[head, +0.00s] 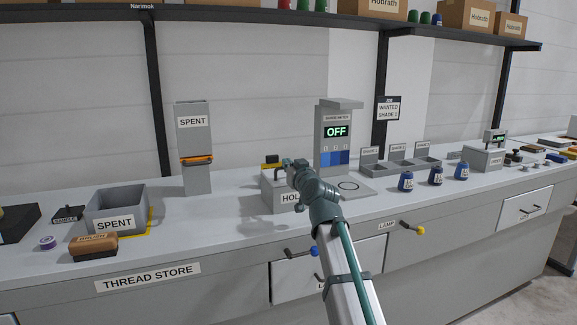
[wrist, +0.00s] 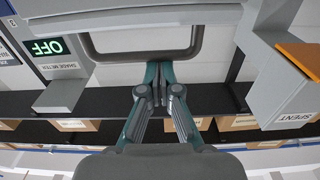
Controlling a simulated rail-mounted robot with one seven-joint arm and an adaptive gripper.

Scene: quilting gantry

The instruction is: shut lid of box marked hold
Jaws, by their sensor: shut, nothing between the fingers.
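The grey box marked HOLD (head: 278,198) stands on the bench in the head view, partly hidden behind my arm; only "HOL" of its label shows. My gripper (head: 292,165) is over the box's top right side. The head view does not show clearly how far the lid stands open. In the upside-down wrist view, a light grey panel edge with a dark U-shaped bar (wrist: 145,58) is close ahead, possibly the lid and its handle. The closed, empty fingertips (wrist: 160,68) are by the bar's far run; I cannot tell whether they touch it.
Right of the box stands the shade meter (head: 333,135), reading OFF. To the left are the tall SPENT column (head: 195,150), the open SPENT bin (head: 115,212) and a brush (head: 94,247). Blue spools (head: 406,181) stand at right. An overhead shelf (head: 300,17) carries boxes.

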